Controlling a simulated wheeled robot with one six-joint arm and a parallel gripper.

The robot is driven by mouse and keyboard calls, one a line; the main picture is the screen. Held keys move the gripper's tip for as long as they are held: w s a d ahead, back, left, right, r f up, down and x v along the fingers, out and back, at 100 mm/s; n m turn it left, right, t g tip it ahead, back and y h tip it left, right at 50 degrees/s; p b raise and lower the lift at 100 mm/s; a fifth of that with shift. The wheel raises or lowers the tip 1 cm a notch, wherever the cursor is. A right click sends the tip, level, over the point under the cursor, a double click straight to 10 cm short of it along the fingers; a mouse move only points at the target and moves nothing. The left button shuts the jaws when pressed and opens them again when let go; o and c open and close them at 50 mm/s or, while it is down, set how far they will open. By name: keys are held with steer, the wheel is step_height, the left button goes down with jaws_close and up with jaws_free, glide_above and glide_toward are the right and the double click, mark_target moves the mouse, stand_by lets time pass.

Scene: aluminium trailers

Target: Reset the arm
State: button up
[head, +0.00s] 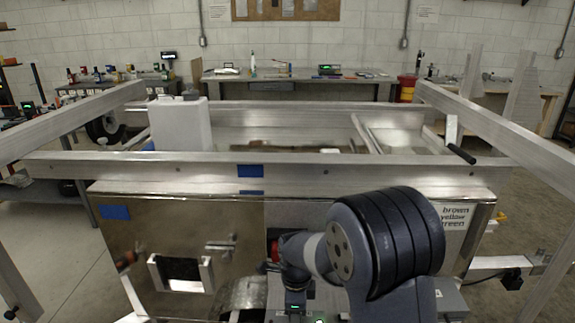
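My arm (385,245) is folded in the lower middle of the head view, in front of the aluminium trailer. Its large dark joint is at the right, and a grey link runs left from it to a smaller dark wrist part. I cannot make out the fingers of my gripper, so whether it is open, shut or holding something does not show. A small red part (274,249) shows beside the wrist, against a dark opening in the trailer's front panel. I cannot tell what it belongs to.
The trailer frame (270,172) spans the view close ahead, with rails reaching toward me on both sides. A white container (181,124) stands on it. A black-handled lever (461,153) sticks out at right. A workbench (300,83) stands behind. Open floor (60,245) shows at left.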

steer(key=shift+f, duration=0.55)
steer(key=shift+r, duration=0.1)
